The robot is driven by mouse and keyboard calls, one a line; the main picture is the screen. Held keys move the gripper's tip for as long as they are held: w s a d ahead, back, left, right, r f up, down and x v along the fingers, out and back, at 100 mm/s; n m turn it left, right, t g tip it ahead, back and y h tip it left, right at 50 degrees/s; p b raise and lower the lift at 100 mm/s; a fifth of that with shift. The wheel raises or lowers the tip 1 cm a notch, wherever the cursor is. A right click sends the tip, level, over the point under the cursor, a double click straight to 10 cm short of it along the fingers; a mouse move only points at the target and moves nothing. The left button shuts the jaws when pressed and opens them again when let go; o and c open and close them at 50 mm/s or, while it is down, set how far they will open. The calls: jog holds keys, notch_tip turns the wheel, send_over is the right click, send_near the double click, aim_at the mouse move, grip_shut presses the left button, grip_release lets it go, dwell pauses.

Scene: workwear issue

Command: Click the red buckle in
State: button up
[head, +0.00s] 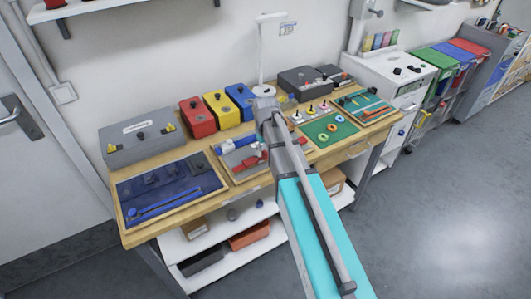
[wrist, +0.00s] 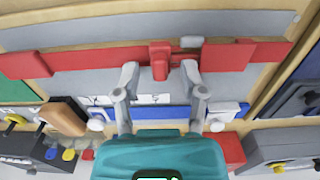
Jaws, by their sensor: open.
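In the wrist view, a red strap (wrist: 95,60) runs across a grey panel in a wooden-edged tray (wrist: 285,68). An upright red buckle piece (wrist: 160,62) stands at mid-strap, with a wider red block (wrist: 226,56) to its right and a small grey piece (wrist: 192,42) above. A gap shows between the buckle piece and the block; whether they are joined I cannot tell. My gripper (wrist: 160,74) is open, its grey fingertips on either side of the buckle piece. Contact is unclear. In the head view, my arm partly hides the tray (head: 238,178).
A dark blue panel (head: 170,190) lies left of the tray and a green board (head: 328,129) right of it. Red (head: 197,118), yellow (head: 221,110) and blue (head: 240,101) boxes stand behind, beside a grey case (head: 140,138). A blue strap (wrist: 162,112) runs parallel to the red one.

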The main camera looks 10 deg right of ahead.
dwell(0.3)
grip_shut()
